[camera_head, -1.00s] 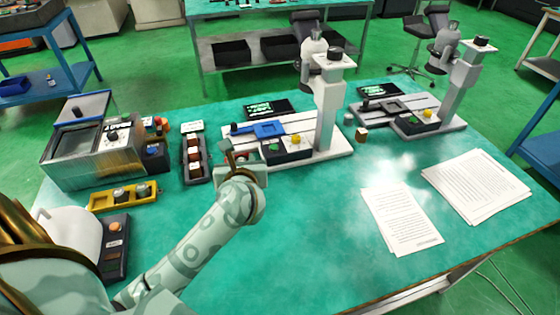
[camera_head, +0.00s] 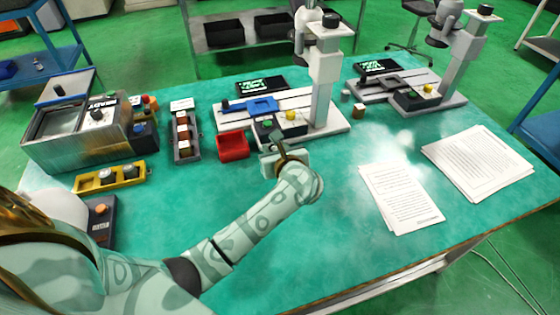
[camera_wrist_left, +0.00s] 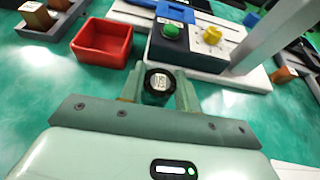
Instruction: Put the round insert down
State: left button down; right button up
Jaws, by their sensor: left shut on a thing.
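The round insert (camera_wrist_left: 160,82) shows in the left wrist view as a dark cylinder with a pale, marked end face. My left gripper (camera_wrist_left: 158,90) is shut on it, with a finger on either side. In the head view my left gripper (camera_head: 274,146) is over the green table, just in front of the microscope stand's control box and right of the red tray. My right gripper is not in view.
The empty red tray (camera_head: 233,147) stands left of the gripper. The control box (camera_wrist_left: 170,48) with a green button and yellow knob is just beyond. A yellow holder (camera_head: 110,177) and dark rack (camera_head: 184,138) stand left. Papers (camera_head: 400,197) lie right. The table's front middle is clear.

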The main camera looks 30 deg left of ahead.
pick_arm(q)
jog(key=shift+w+d+f, duration=0.15)
jog(key=shift+d+f, duration=0.05)
jog(key=shift+f, duration=0.1)
jog(key=f, duration=0.1)
jog(key=f+b, duration=0.1)
jog(key=shift+w+d+f, duration=0.15)
jog(key=shift+d+f, duration=0.05)
jog(key=shift+f, duration=0.2)
jog(key=shift+f+b, duration=0.3)
jog(key=shift+f, duration=0.1)
jog(key=shift+r, duration=0.1)
jog(key=c, duration=1.4)
grip_release()
jog(key=shift+f, duration=0.25)
jog(key=o, duration=0.4)
